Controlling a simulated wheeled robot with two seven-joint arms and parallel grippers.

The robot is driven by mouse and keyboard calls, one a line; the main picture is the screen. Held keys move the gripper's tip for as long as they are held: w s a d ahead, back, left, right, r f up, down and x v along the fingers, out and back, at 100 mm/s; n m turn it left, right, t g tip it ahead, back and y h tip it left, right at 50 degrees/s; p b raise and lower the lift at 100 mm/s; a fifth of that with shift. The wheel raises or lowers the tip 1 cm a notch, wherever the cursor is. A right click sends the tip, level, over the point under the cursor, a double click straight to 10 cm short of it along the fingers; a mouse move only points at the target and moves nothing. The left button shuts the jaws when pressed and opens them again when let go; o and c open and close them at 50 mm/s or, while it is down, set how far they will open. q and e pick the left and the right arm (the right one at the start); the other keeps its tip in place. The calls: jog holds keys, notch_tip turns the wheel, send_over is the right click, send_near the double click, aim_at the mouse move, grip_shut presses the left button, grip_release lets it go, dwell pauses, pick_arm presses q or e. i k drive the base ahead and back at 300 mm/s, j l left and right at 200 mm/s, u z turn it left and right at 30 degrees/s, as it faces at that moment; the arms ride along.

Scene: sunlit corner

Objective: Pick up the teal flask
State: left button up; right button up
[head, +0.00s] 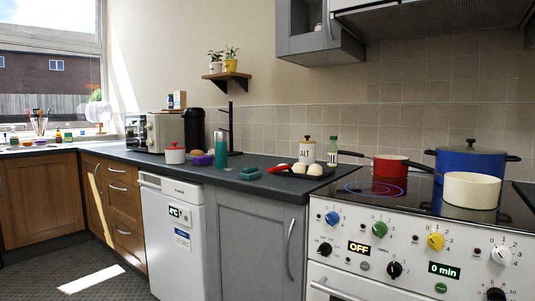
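The teal flask (220,150) stands upright on the dark countertop (190,173), near the middle-left of the head view. It is a tall, narrow cylinder. A small dark teal object (250,174) lies to its right, closer to the counter's front edge. Neither of my grippers is in view, and nothing touches the flask that I can see.
Left of the flask are a purple container (203,160) and a red-lidded white pot (174,154). A black stand (231,130) rises behind it. To the right are a dark tray with eggs (314,170), a salt jar (307,150) and the stove (420,235) with pots.

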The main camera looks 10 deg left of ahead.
aim_at(220, 137)
jog(key=i+j+z, duration=0.15)
jog(key=j+z, duration=0.55)
jog(key=i+j+z, duration=0.1)
jog(key=j+z, duration=0.25)
